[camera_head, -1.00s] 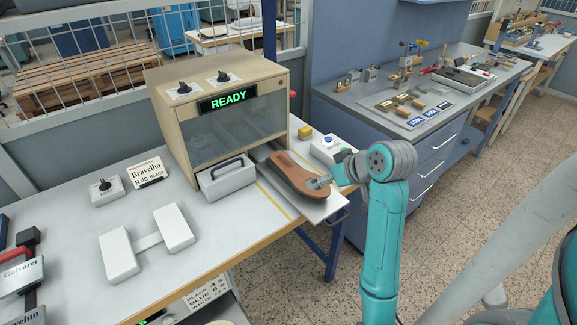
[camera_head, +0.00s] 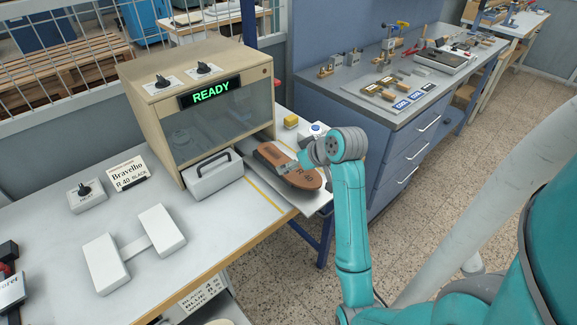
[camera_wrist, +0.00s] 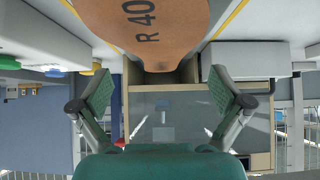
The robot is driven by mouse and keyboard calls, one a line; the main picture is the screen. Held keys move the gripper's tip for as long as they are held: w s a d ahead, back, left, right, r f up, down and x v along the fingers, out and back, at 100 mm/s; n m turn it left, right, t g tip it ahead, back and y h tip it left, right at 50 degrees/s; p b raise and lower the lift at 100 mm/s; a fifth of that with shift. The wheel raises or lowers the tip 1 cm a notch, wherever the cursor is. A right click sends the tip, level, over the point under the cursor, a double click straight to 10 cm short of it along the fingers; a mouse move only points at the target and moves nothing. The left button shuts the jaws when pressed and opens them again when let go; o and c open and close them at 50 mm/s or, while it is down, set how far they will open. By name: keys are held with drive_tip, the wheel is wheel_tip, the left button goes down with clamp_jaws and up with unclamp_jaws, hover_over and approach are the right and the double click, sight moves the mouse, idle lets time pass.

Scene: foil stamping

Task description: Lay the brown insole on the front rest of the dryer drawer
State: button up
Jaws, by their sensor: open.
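The brown insole (camera_head: 308,182), marked "R 40", lies lengthwise over the pulled-out dryer drawer (camera_head: 318,202), with its far end close to the dryer opening. In the wrist view the insole (camera_wrist: 145,35) fills the top middle. My gripper (camera_head: 293,167) is over the insole's middle in the head view, coming from the right. In the wrist view my gripper (camera_wrist: 160,85) has its two fingers wide apart, with nothing clamped between them. The insole hides the drawer's rests, so its exact seating cannot be told.
The dryer (camera_head: 205,110) shows "READY". A grey handled block (camera_head: 214,178) stands left of the drawer. A white two-pad stand (camera_head: 135,246) is at front left. The table's middle front is clear.

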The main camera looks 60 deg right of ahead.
drive_tip(key=shift+x, duration=1.5)
drive_tip(key=shift+c, duration=0.3)
drive_tip(key=c, duration=1.2)
